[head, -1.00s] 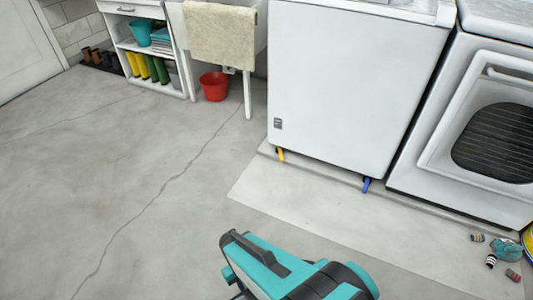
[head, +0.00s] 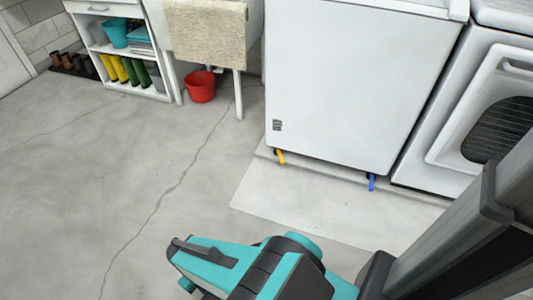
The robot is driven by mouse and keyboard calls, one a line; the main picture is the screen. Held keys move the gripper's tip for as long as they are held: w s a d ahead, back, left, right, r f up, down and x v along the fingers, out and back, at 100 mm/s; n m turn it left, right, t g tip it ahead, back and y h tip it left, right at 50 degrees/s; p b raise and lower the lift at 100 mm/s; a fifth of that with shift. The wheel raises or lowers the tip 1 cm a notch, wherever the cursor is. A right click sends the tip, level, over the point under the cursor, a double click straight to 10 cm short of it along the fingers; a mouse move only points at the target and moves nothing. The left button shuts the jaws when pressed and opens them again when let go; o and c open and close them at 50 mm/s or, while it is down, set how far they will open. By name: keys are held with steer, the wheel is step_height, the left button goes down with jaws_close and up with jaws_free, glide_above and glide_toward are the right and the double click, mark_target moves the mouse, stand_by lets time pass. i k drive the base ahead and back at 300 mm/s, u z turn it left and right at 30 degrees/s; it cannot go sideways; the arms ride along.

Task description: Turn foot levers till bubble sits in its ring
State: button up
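A white boxy appliance (head: 345,85) stands at the upper middle. Two small levers stick out under its front edge: a yellow lever (head: 281,157) at the left foot and a blue lever (head: 371,182) at the right foot. Both point out toward me. Only a thin strip of the appliance's top shows, and I see no bubble or ring. My teal and black arm crosses the bottom middle, well short of the levers. I cannot make out my gripper's fingers in this view.
A white front-loading machine (head: 450,120) stands close on the right. A pale slab (head: 300,205) lies before the appliance. A red bucket (head: 201,87), a towel (head: 205,35) and a shelf with boots (head: 125,72) are at the upper left. The left floor is clear.

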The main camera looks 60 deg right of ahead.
mark_target(278, 151)
steer(key=z, duration=0.25)
steer(key=i, duration=0.95)
steer(key=z, duration=0.45)
